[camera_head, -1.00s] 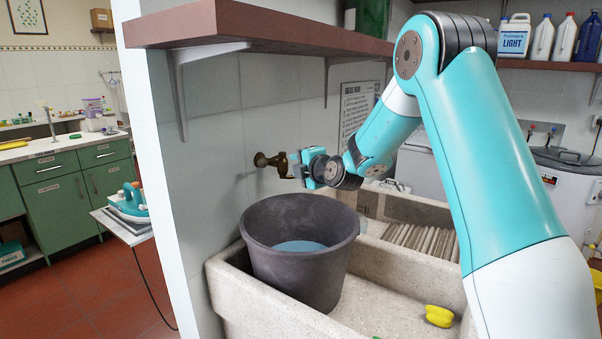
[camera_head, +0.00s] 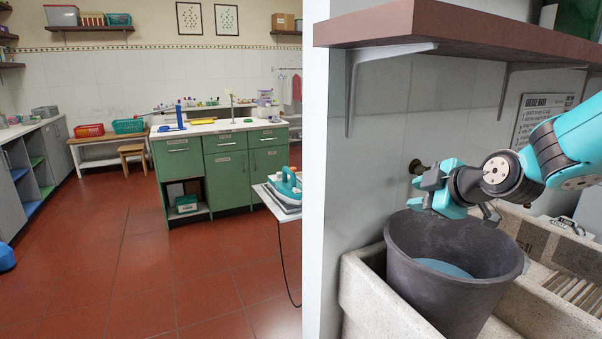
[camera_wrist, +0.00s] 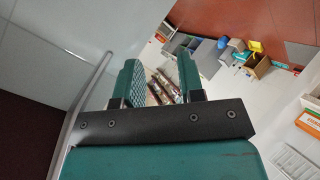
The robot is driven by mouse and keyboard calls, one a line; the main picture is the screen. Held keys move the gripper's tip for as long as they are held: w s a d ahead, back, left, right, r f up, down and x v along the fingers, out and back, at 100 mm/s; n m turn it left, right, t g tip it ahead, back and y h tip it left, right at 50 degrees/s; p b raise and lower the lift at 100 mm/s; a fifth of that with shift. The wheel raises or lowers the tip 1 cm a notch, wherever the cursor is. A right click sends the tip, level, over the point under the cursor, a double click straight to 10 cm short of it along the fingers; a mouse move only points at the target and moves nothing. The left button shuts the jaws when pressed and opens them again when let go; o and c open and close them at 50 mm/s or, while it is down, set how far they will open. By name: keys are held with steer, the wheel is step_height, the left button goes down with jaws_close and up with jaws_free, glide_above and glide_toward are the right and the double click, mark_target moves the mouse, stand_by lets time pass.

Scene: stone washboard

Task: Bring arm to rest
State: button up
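My gripper (camera_head: 436,192) is above the left rim of the dark bucket (camera_head: 432,295), in front of the wall tap (camera_head: 418,167), which it partly hides. In the wrist view its two teal fingers (camera_wrist: 158,76) stand apart with a gap between them and nothing held. My arm reaches in from the right edge of the head view. The bucket stands upright in the stone washboard sink (camera_head: 358,288) and holds bluish water (camera_head: 443,268).
A reddish shelf (camera_head: 450,28) with a metal bracket (camera_head: 353,85) juts out above my arm. An iron (camera_head: 288,183) rests on a board left of the wall. A green cabinet (camera_head: 226,165) stands further back.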

steer(key=s+a+m+g+y, duration=0.1)
steer(key=s+a+m+g, duration=0.3)
steer(key=s+a, duration=0.6)
steer(key=s+f+m+g+h, duration=0.1)
steer(key=s+m+g, duration=0.3)
steer(key=s, duration=1.8)
steer(key=g, duration=0.2)
steer(key=shift+f+g, duration=0.4)
steer(key=shift+a, duration=0.15)
